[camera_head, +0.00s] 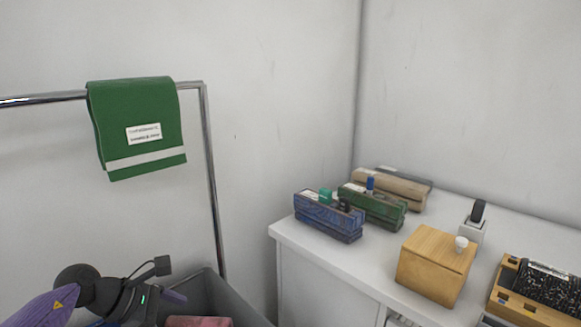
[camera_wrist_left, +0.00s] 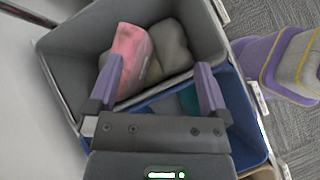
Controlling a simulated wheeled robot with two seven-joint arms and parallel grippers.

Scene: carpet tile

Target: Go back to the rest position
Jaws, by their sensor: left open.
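My left gripper (camera_head: 152,298) is at the bottom left of the head view, over a grey bin (camera_head: 221,298). In the left wrist view the left gripper (camera_wrist_left: 160,75) is open, its two purple fingers apart with nothing held between them. Below the fingers are the grey bin (camera_wrist_left: 75,48), holding a pink cloth (camera_wrist_left: 131,50) and a grey-brown cloth (camera_wrist_left: 172,48), and a blue bin (camera_wrist_left: 240,115) with a teal item (camera_wrist_left: 188,98). The pink cloth also shows in the head view (camera_head: 199,322). My right gripper is in neither view.
A green towel (camera_head: 135,122) hangs on a chrome rail (camera_head: 212,185) at left. A white cabinet (camera_head: 300,243) at right bears blue, green and tan blocks, a wooden box (camera_head: 436,262) and a wooden tray (camera_head: 508,306). White walls stand behind.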

